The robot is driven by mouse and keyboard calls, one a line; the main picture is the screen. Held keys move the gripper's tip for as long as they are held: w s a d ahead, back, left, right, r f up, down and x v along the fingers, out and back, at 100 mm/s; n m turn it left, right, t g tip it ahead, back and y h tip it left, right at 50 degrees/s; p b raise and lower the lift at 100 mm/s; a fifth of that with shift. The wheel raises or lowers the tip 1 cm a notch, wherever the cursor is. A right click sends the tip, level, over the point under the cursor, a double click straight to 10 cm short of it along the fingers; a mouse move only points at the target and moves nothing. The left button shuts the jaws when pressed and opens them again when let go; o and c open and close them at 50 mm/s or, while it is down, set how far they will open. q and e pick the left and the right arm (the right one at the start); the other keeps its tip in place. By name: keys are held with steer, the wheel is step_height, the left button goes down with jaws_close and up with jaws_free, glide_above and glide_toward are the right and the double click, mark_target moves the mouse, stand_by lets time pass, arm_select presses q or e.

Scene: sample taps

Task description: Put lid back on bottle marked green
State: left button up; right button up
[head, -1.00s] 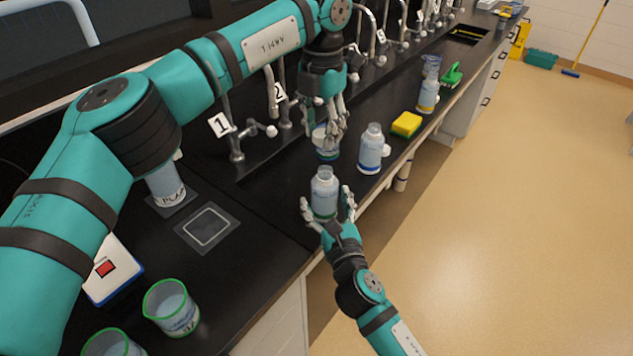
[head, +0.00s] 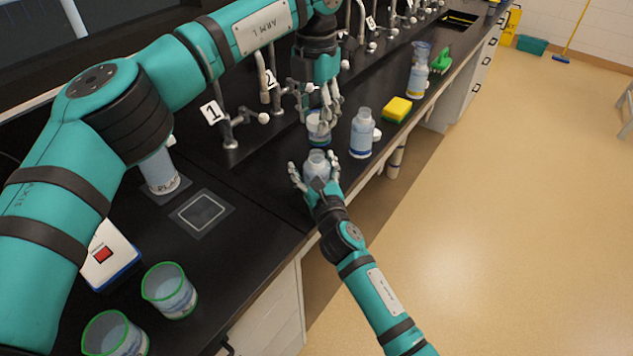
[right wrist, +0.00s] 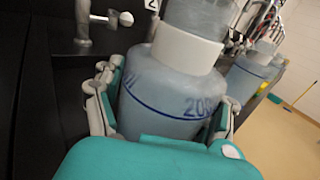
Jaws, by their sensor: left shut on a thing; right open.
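A clear bottle (head: 317,163) with an open-looking neck stands near the counter's front edge. My right gripper (head: 315,172) is open around it, one finger on each side. The right wrist view shows the bottle body (right wrist: 165,100) with blue markings between the fingers; its base band is hidden. My left gripper (head: 325,112) is shut just behind, at a pale container (head: 318,129) with a bluish band; its fingers hide what exactly they hold.
A yellow sponge (head: 397,109), a yellow-banded bottle (head: 417,82) and a green brush-like item (head: 442,60) stand farther along. Numbered taps line the back. Green-rimmed beakers (head: 169,291) and a square pad (head: 202,212) are at left.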

steer(key=shift+w, duration=0.15)
steer(key=shift+c, duration=0.4)
jaws_close()
